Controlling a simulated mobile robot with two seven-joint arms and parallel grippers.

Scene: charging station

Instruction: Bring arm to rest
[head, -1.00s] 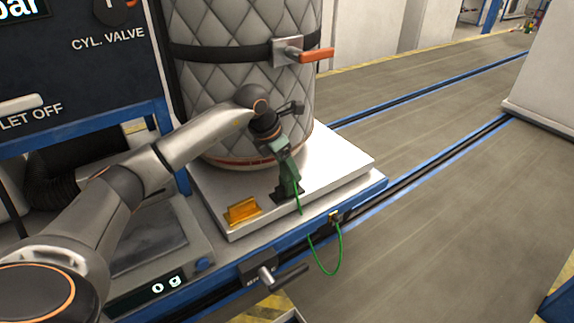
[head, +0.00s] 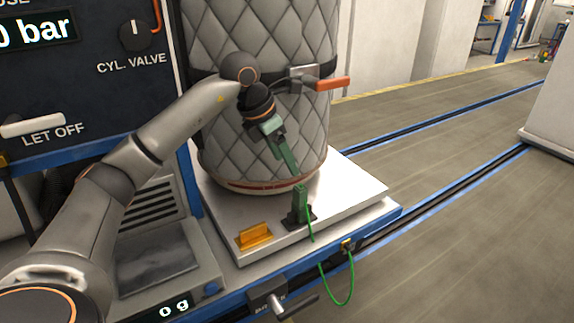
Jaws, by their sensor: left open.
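My left arm comes in from the left, and its gripper (head: 288,162) points down over the front of the white platform. Its greenish fingers are seen nearly edge-on. The gripper is open and empty. A dark green clamp (head: 300,203) stands upright on a small black base just below the fingertips, with a small gap between them. A green cable (head: 346,289) runs from the clamp and hangs in a loop over the front edge. My right gripper is not in view.
A quilted grey cylinder (head: 240,160) with a strap and orange-handled buckle (head: 331,84) stands close behind the arm on the platform (head: 352,190). A yellow-orange block (head: 254,236) sits at the front. A scale (head: 160,263) reads 0 g. Open floor lies at right.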

